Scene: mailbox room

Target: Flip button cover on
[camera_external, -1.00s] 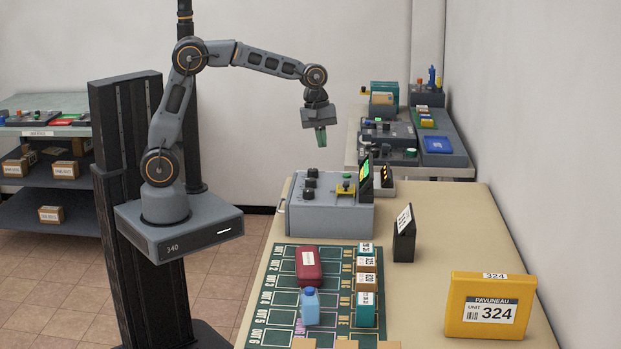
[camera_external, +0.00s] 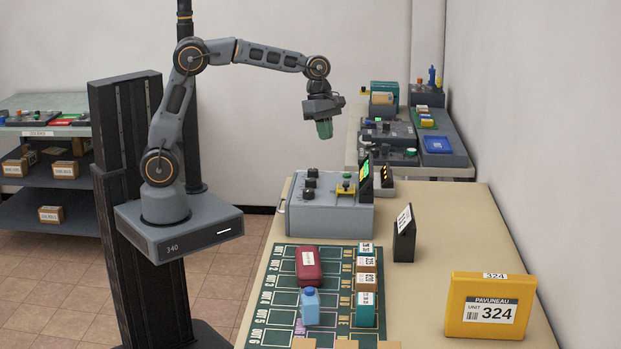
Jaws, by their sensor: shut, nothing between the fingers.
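A grey control box (camera_external: 330,217) stands on the beige table. Its sloped top carries black knobs (camera_external: 309,184) on the left and a small green button (camera_external: 346,176) with a yellow part (camera_external: 345,190) near it on the right. The yellow part looks like the button cover; its exact position is too small to tell. My gripper (camera_external: 325,131), with green fingers, hangs in the air above the box, pointing down and apart from it. It is shut and empty.
A lit screen (camera_external: 365,180) rises at the box's right edge. A black label stand (camera_external: 404,238) and a yellow 324 sign (camera_external: 490,305) stand to the right. A green mat (camera_external: 285,290) in front holds a red case (camera_external: 308,266), a blue bottle (camera_external: 310,306) and boxes.

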